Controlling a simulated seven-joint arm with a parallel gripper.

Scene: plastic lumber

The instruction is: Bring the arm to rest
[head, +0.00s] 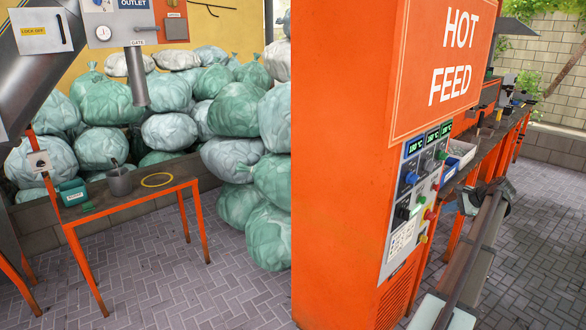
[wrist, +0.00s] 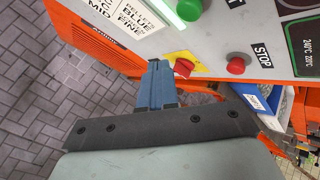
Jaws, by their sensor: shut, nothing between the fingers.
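My gripper (wrist: 155,70) shows in the wrist view as blue fingers pressed together, with nothing between them. Its tips are just left of a red knob (wrist: 184,67) on a yellow plate; I cannot tell whether they touch it. The control panel (wrist: 225,40) fills the upper right of that view, with a green button (wrist: 188,9) and a red button (wrist: 236,64) beside a STOP label. In the head view my arm reaches up from the lower right, to the right of the control panel (head: 408,215); the fingers cannot be made out there.
The orange HOT FEED cabinet (head: 345,170) stands close by. A workbench (head: 490,150) with a blue bin (head: 460,153) runs behind my arm. Stuffed bags (head: 235,110) are piled behind. Paving (head: 200,290) is clear.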

